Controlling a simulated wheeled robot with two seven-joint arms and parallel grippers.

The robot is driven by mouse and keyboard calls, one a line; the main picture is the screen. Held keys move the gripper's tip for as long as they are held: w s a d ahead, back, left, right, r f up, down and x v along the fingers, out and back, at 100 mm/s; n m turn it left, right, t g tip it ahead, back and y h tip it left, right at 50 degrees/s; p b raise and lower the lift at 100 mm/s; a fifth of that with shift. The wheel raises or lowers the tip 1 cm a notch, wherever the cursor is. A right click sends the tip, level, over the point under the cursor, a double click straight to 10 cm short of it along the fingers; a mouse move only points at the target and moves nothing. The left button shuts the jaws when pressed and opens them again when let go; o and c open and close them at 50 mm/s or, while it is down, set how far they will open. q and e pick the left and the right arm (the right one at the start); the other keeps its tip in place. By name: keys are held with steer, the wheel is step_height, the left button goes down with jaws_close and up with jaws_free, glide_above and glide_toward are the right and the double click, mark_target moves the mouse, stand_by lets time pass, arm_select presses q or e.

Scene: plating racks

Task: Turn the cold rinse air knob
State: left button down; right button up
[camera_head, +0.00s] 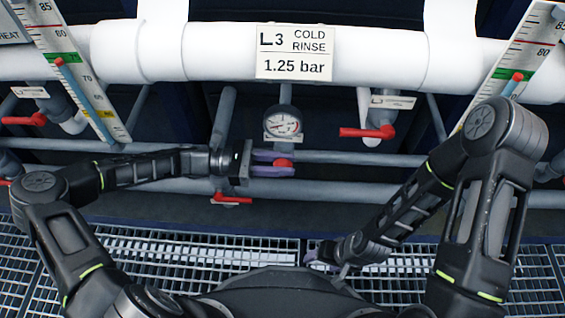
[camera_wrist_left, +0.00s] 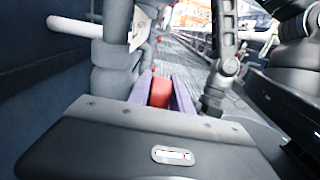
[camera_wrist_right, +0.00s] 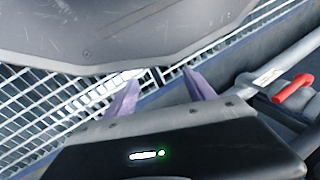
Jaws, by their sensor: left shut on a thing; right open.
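A red knob (camera_head: 283,163) sits below the round pressure gauge (camera_head: 284,122) in the head view, under the sign (camera_head: 295,53) reading "L3 COLD RINSE 1.25 bar". My left gripper (camera_head: 282,163) has its purple fingers above and below the knob and is shut on it. In the left wrist view the red knob (camera_wrist_left: 160,92) shows between the two fingers (camera_wrist_left: 161,85). My right gripper (camera_head: 312,262) is low, over the floor grating; in the right wrist view its fingers (camera_wrist_right: 158,88) are apart with nothing between them.
Red lever handles (camera_head: 367,132) hang right of the gauge, and another (camera_head: 231,199) lies just below my left wrist. A thick white pipe (camera_head: 220,52) runs across the top. Thinner grey pipes (camera_head: 350,158) run behind the knob. Metal grating (camera_head: 200,250) covers the floor.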

arm_select(q)
steer(key=shift+r+p, duration=0.15)
steer(key=shift+p, duration=0.4)
steer(key=y+p, duration=0.2)
steer(key=p, duration=0.1)
steer(key=y+p, duration=0.1)
steer(key=p, duration=0.3)
steer(key=y+p, duration=0.2)
steer(key=p, duration=0.2)
steer(key=shift+d+r+y, duration=0.1)
steer(key=shift+d+y, duration=0.15)
steer(key=shift+y, duration=0.05)
steer(key=shift+y+p, duration=0.5)
steer(key=shift+p, duration=0.1)
steer(key=shift+f+y, duration=0.3)
steer(key=shift+f, duration=0.05)
arm_select(e)
step_height(320, 180, up, 14)
steer(key=s+a, duration=0.1)
steer(key=s, duration=0.1)
steer(key=shift+a+g, duration=0.3)
steer(key=shift+a, duration=0.05)
steer(key=shift+f, duration=0.1)
arm_select(q)
steer(key=c, duration=1.4)
jaws_free()
steer(key=shift+c, duration=0.2)
